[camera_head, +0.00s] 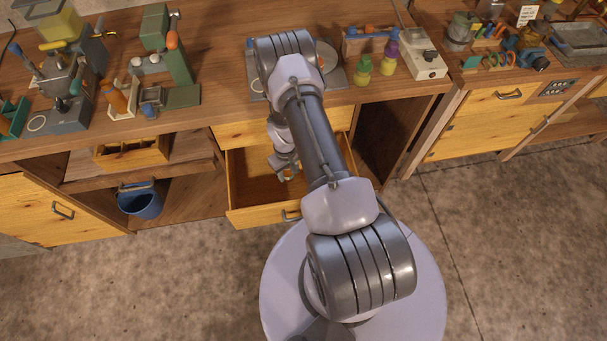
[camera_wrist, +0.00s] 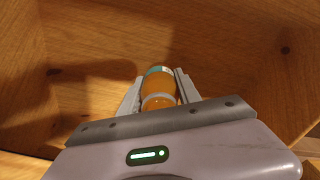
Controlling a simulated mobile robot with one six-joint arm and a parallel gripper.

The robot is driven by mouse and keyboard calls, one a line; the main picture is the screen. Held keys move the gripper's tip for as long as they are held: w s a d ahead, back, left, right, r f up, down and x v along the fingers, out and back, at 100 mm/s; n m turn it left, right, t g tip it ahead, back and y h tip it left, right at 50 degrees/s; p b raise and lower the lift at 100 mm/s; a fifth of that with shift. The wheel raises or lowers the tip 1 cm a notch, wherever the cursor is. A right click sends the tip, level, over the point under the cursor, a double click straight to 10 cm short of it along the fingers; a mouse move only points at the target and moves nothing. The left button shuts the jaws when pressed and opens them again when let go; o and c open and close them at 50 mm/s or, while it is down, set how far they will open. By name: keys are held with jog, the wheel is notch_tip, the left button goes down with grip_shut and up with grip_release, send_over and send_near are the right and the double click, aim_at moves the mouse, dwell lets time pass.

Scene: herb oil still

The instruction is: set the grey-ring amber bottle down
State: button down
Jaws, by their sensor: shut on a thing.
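The amber bottle (camera_wrist: 158,84) shows in the wrist view as an orange cylinder with a pale grey ring around it and a teal and white end. My gripper (camera_wrist: 159,76) is shut on it, one finger along each side. In the head view my gripper (camera_head: 287,168) is over or inside the open wooden drawer (camera_head: 245,190), mostly hidden by my arm. Bare wood surrounds the bottle in the wrist view. I cannot tell whether the bottle touches the drawer floor.
A blue bucket (camera_head: 140,201) stands in the open bay at left. The drawer's visible left part looks empty.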

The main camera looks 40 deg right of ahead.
jog(key=s+d, duration=0.2)
jog(key=d, duration=0.1)
jog(key=s+d, duration=0.1)
jog(key=d, duration=0.1)
jog(key=shift+s+d+f+b, duration=0.1)
jog(key=shift+s+d+b, duration=0.05)
jog(key=shift+b, duration=0.25)
notch_tip(320, 180, down, 4)
jog(key=shift+r+b, duration=0.15)
jog(key=shift+b, duration=0.8)
jog(key=shift+r, duration=0.2)
jog(key=shift+f, duration=0.15)
jog(key=c, duration=0.9)
grip_release()
jog(key=shift+o, duration=0.2)
notch_tip(320, 180, up, 8)
jog(key=p, duration=0.3)
